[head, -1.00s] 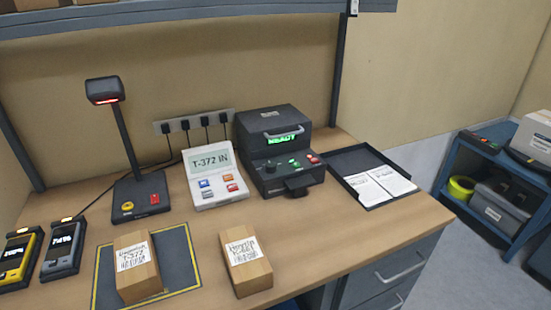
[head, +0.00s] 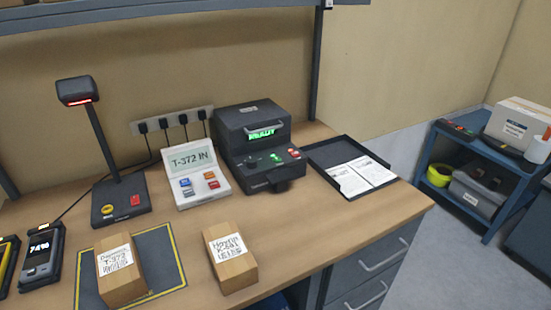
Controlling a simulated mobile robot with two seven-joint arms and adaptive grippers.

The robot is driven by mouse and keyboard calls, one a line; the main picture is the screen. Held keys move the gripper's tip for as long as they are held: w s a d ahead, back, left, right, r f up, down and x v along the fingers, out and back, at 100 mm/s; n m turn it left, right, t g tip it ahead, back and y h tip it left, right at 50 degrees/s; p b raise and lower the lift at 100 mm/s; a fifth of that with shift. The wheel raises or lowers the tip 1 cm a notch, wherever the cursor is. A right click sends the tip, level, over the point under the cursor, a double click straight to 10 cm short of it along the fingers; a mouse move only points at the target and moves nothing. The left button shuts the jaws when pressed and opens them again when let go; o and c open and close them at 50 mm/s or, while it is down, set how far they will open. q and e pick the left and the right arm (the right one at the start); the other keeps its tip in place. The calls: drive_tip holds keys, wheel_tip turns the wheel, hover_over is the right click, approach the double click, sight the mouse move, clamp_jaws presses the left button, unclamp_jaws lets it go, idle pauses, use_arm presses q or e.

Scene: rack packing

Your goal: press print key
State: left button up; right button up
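A white key panel (head: 190,174) stands on the desk; its screen reads "T-372 IN". Below the screen are several coloured keys: a blue key (head: 185,182), an orange or red key, and others whose labels are too small to read. To its right is a dark label printer (head: 252,143) with a green "READY" display. On its front are a dark knob, a green key (head: 277,157) and a red key (head: 294,153). I cannot read which one is marked print. Neither of my grippers is in view.
Two cardboard boxes with labels stand at the front, one (head: 121,277) on a yellow-edged mat (head: 165,262), one (head: 230,268) beside it. A scanner stand (head: 121,200) is at left, a dark tray (head: 322,155) with labels at right. A blue cart (head: 457,143) stands beyond the desk.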

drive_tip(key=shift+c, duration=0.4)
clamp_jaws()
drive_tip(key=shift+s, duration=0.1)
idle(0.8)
